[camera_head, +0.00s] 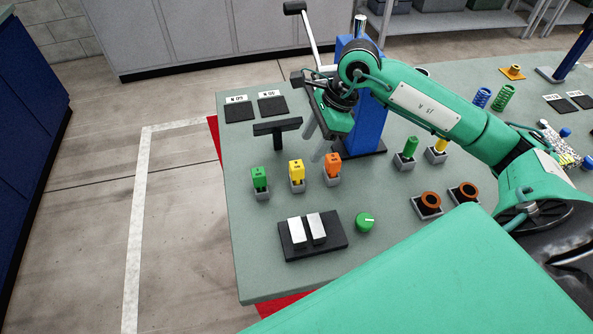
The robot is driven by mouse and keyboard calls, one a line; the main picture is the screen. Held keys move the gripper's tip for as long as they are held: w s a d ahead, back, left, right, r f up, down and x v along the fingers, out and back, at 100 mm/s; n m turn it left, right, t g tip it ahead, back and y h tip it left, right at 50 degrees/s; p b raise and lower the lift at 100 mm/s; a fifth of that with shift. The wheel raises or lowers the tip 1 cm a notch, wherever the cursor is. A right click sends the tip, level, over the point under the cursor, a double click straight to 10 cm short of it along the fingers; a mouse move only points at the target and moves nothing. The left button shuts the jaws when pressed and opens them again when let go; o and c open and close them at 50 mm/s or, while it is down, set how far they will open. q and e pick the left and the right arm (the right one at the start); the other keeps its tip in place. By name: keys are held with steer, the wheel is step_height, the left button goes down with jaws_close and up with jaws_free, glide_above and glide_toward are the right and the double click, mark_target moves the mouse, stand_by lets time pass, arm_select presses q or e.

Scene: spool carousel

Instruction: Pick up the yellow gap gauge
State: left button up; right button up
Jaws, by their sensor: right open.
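The yellow gap gauge (296,171) stands upright in a small grey holder (298,187) near the left side of the table. A green gauge (260,177) stands in a holder to its left, and an orange one (333,165) to its right. My right gripper (314,146) points down, open and empty, above and behind the yellow and orange gauges. Its fingers are apart from the yellow gauge as far as I can see. My left gripper is out of view.
A black T-shaped stand (277,129) is just left of my right gripper. A blue post (369,120) rises behind it. A black block with two white pieces (312,236) and a green knob (365,222) lie in front. The table's left edge is clear.

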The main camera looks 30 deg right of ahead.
mark_target(298, 164)
steer(key=x, duration=0.3)
steer(key=shift+a+f+p, duration=0.15)
steer(key=shift+f+p, duration=0.1)
steer(key=shift+p, duration=0.05)
steer(key=shift+a+f+p, duration=0.25)
steer(key=shift+f+p, duration=0.1)
steer(key=shift+f, duration=0.05)
steer(key=p+x, duration=0.2)
steer(key=x, duration=0.2)
steer(key=shift+w+a+f, duration=0.1)
steer(key=shift+a, duration=0.15)
steer(key=shift+f, duration=0.15)
steer(key=c, duration=1)
